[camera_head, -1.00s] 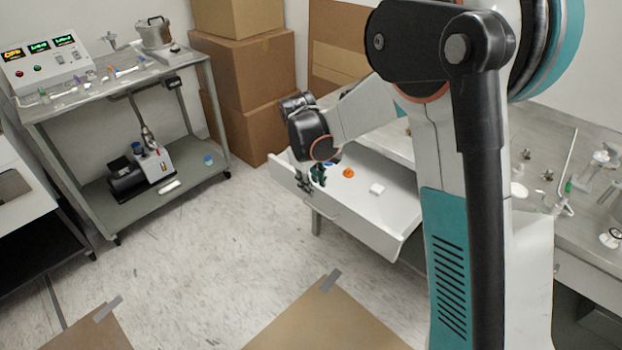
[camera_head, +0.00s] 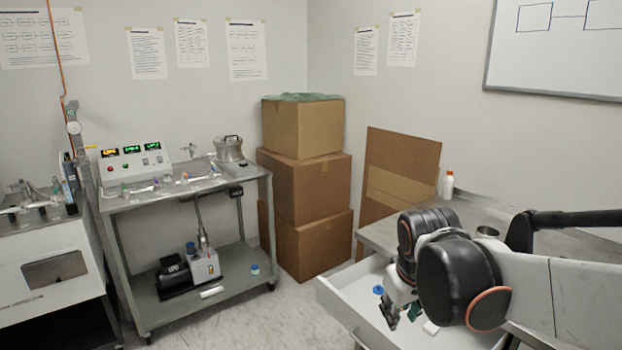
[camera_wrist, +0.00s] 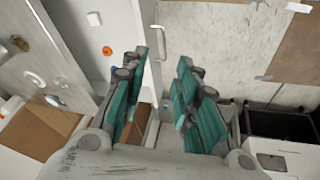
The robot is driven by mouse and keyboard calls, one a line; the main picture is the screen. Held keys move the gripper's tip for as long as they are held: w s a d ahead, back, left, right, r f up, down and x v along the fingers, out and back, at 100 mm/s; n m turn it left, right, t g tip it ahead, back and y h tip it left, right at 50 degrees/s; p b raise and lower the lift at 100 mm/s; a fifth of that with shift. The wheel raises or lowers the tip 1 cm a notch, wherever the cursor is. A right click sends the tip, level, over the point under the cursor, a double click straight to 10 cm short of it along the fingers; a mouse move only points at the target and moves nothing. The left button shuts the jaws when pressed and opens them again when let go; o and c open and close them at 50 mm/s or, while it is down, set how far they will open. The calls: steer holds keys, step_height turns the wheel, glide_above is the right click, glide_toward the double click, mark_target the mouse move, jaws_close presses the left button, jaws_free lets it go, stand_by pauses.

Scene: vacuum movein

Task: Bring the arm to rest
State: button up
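My gripper (camera_head: 402,310) hangs over the open white drawer (camera_head: 343,312) in the head view, at the end of my arm, which reaches in from the right. In the wrist view my gripper (camera_wrist: 171,52) has its two teal-padded fingers apart, with nothing between them. The drawer's front with its handle (camera_wrist: 160,42) shows beyond the fingers there. I cannot tell how high the gripper is above the drawer.
The drawer holds a blue cap (camera_head: 378,289), a white block (camera_head: 431,328) and an orange piece (camera_wrist: 107,50). The metal bench (camera_head: 376,236) adjoins it. Stacked cartons (camera_head: 312,190) and an instrument cart (camera_head: 115,209) stand behind. Floor (camera_head: 300,322) between cart and drawer is clear.

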steer(key=s+d+r+m+t, duration=0.1)
steer(key=s+d+m+t, duration=0.1)
steer(key=s, duration=1.2)
steer(key=shift+s+d+m+t+y, duration=0.15)
steer(key=shift+s+m+t+y, duration=0.25)
steer(key=shift+m, duration=0.5)
